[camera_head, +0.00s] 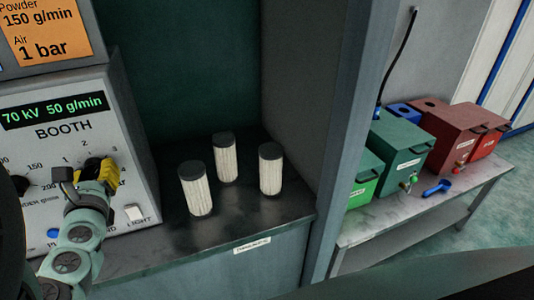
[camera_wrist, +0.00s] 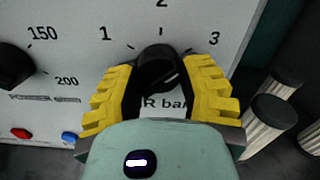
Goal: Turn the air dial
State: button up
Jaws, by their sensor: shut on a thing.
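The air dial (camera_wrist: 158,68) is a black knob on the grey booth panel, with the numbers 1, 2 and 3 around it and "R bar" partly visible below. My gripper (camera_wrist: 160,85) has yellow fingers on both sides of this dial and is shut on it. The dial's white mark shows on its face, toward the lower right of the knob. In the head view my gripper (camera_head: 108,172) is at the right part of the booth panel (camera_head: 60,110), where it hides the dial. The panel display reads "70 kV 50 g/min". An orange note (camera_head: 40,30) above reads "Powder 150 g/min, Air 1 bar".
Another black dial (camera_wrist: 14,66), marked 150 and 200, sits to the left. Below it are a red button (camera_wrist: 20,134) and a blue button (camera_wrist: 69,137). Three white filter cartridges with dark caps (camera_head: 224,158) stand right of the panel. Green and red boxes (camera_head: 400,140) stand on a far-right table.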

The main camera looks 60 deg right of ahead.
jog(key=shift+f+m, duration=0.15)
jog(key=shift+m, duration=0.95)
jog(key=o, duration=1.2)
